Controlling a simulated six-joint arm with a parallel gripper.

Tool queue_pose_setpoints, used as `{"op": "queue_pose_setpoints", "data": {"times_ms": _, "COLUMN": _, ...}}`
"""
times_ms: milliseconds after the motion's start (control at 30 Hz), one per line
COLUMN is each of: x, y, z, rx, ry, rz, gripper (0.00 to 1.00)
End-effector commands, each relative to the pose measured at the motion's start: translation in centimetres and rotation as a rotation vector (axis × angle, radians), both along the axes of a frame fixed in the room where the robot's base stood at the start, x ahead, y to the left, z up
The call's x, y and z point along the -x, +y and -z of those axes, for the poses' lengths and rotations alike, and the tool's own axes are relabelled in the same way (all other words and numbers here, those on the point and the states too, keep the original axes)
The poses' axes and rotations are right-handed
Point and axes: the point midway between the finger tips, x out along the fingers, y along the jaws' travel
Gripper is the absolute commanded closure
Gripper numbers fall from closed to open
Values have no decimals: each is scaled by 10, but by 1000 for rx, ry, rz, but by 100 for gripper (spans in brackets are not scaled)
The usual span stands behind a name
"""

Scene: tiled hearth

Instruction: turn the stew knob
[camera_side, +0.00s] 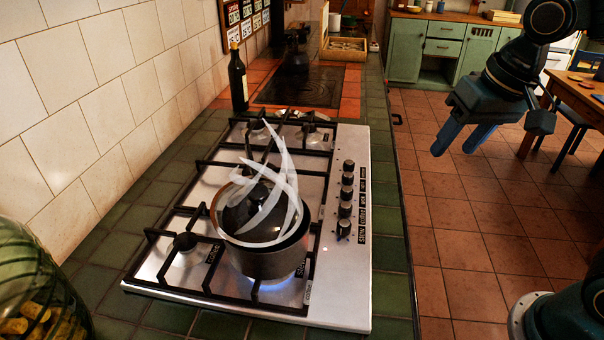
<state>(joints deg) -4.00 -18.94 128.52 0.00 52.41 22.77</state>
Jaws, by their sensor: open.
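A column of several dark knobs runs along the right side of the steel hob (345,290). The stew knob (344,229) appears to be the nearest one, beside a small black label that seems to read "stew". A blue mark shows at its base. A dark pot (265,262) sits on the front burner, with a blue flame under it and pale steam-like wisps above. My gripper (455,147) is open and empty, in the air to the right of the hob, well apart from the knobs. Its fingers point down and left.
A dark bottle (238,82) stands at the hob's back left corner. A glass jar (35,290) is at the front left. Green cabinets (440,48) and a wooden table (575,95) are behind and right. The space between my gripper and the knobs looks clear.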

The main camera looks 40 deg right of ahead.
Motion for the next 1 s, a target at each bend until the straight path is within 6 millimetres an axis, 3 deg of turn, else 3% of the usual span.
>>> {"op": "queue_pose_setpoints", "data": {"times_ms": 367, "x": -70, "y": 22, "z": 29, "rx": -55, "ry": 130, "rz": 212, "gripper": 48}}
{"op": "queue_pose_setpoints", "data": {"times_ms": 600, "x": -110, "y": 39, "z": 61, "rx": -71, "ry": 207, "rz": 353, "gripper": 48}}
{"op": "queue_pose_setpoints", "data": {"times_ms": 1000, "x": -157, "y": 63, "z": 118, "rx": -71, "ry": 301, "rz": 551, "gripper": 48}}
